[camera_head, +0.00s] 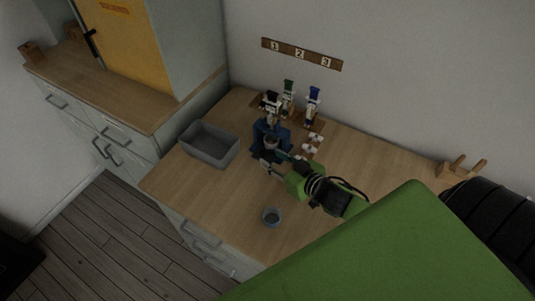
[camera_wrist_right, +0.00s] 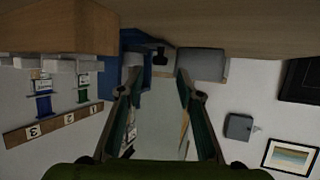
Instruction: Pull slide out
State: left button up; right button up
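A dark blue device (camera_head: 259,137) with a grey cylindrical part stands on the wooden counter, against the middle of the picture. It also shows in the right wrist view (camera_wrist_right: 145,77), where a small dark knob (camera_wrist_right: 160,55) sits between my fingers' line of sight. I cannot make out clearly which part is the slide. My right gripper (camera_head: 274,158) is right in front of the device, partly covering it. In the right wrist view its two fingers (camera_wrist_right: 156,86) are apart with nothing between them; contact with the device cannot be told. My left gripper is not in view.
Small white pieces (camera_head: 313,139) lie to the right. The counter's front left is clear.

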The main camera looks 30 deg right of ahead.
aim_at(263, 153)
jog(key=shift+x, duration=1.95)
grip_shut()
